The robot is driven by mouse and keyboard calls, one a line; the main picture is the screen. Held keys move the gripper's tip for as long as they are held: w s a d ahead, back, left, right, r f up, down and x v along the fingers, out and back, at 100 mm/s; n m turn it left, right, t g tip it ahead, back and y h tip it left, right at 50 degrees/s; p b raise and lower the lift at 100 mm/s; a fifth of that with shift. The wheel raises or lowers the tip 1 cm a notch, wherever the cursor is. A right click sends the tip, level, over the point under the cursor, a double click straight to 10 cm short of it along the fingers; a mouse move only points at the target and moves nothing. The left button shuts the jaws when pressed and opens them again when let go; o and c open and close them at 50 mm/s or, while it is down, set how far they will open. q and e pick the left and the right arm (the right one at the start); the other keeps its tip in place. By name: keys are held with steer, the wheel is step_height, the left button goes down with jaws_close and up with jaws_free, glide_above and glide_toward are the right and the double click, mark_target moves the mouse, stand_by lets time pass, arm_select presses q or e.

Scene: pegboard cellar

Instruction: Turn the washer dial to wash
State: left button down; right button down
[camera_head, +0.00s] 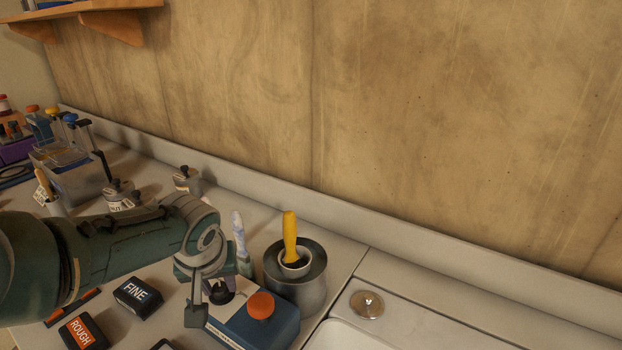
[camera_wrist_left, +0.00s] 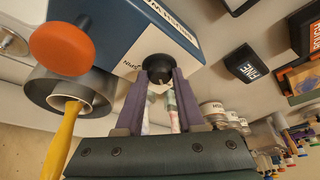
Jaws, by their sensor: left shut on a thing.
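The washer (camera_head: 262,328) is a blue and white box with an orange round knob (camera_head: 261,305) on top. It also shows upside down in the wrist view (camera_wrist_left: 120,15). Its black dial (camera_wrist_left: 160,68) is on the white front face, with a small word that seems to read SPIN beside it. My left gripper (camera_wrist_left: 161,82) has its two purple fingers closed on either side of the dial. In the head view the left gripper (camera_head: 208,300) is at the washer's left front, and the wrist hides much of the dial. The dial's pointer direction cannot be told. My right gripper is not in view.
A grey metal pot (camera_head: 297,284) with a yellow-handled brush (camera_head: 290,235) stands right behind the washer. A FINE block (camera_head: 137,294) and a ROUGH block (camera_head: 83,333) lie left of it. Jars and a bin (camera_head: 75,182) stand farther left. A sink edge is at right.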

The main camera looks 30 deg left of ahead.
arm_select(q)
steer(key=shift+f, duration=0.1)
steer(key=c, duration=0.5)
jaws_free()
steer(key=p+v, duration=0.7)
steer(key=v, duration=0.3)
